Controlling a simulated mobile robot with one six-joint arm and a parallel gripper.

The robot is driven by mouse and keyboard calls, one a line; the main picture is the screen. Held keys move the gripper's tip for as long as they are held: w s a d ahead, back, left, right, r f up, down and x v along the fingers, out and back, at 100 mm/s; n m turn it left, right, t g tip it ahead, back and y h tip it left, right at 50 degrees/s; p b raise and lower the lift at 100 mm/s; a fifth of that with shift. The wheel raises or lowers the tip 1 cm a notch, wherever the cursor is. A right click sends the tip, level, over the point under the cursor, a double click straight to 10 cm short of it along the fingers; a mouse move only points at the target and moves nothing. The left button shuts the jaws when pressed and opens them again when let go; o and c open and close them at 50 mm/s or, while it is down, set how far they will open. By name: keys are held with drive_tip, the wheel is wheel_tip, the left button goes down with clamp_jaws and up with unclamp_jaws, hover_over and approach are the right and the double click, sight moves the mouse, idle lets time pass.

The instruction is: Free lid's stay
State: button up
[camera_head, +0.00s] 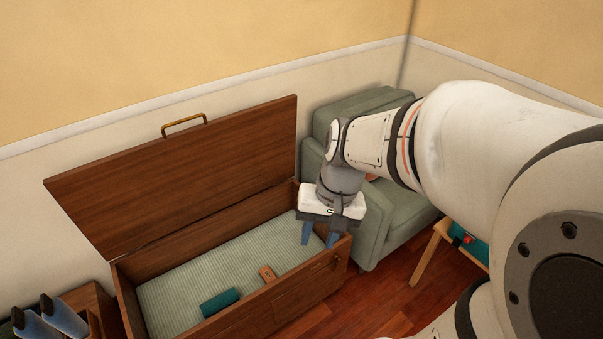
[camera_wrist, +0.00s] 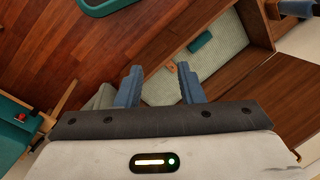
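The wooden chest (camera_head: 300,300) stands against the wall with its lid (camera_head: 190,170) raised and leaning back. The lid has a brass handle (camera_head: 184,123) on its upper edge. A small dark fitting (camera_head: 338,259) shows at the chest's right end; I cannot tell whether it is part of the stay. No stay is clearly visible, and my gripper covers part of that end. My gripper (camera_head: 319,240) is over the chest's right end, pointing down. In the wrist view its blue fingers (camera_wrist: 160,78) are apart with nothing held between them.
The chest holds a striped liner (camera_head: 190,275), a teal roll (camera_head: 220,301) and an orange-brown item (camera_head: 267,274). A green armchair (camera_head: 400,215) stands close on the right. Blue-grey items (camera_head: 62,318) stand at lower left. Wooden floor is open in front.

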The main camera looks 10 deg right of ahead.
drive_tip(key=w+d+f+m+t+y+b, duration=0.1)
drive_tip(key=w+f+m+y+b, duration=0.35)
drive_tip(key=f, duration=0.55)
drive_tip(key=w+d+f+m+t+y+b, duration=0.1)
drive_tip(key=w+d+f+m+y+b, duration=0.1)
drive_tip(key=w+f+m+y+b, duration=0.5)
drive_tip(key=w+d+f+m+t+y+b, duration=0.15)
drive_tip(key=w+f+m, duration=0.3)
drive_tip(key=f, duration=0.75)
drive_tip(key=m+t+h+b, duration=0.95)
drive_tip(key=m+t, duration=0.45)
drive_tip(key=m, duration=0.4)
approach(336, 268)
drive_tip(key=x, duration=0.9)
drive_tip(key=shift+d+f, duration=0.1)
drive_tip(key=shift+d, duration=0.05)
drive_tip(key=shift+c, duration=0.5)
clamp_jaws()
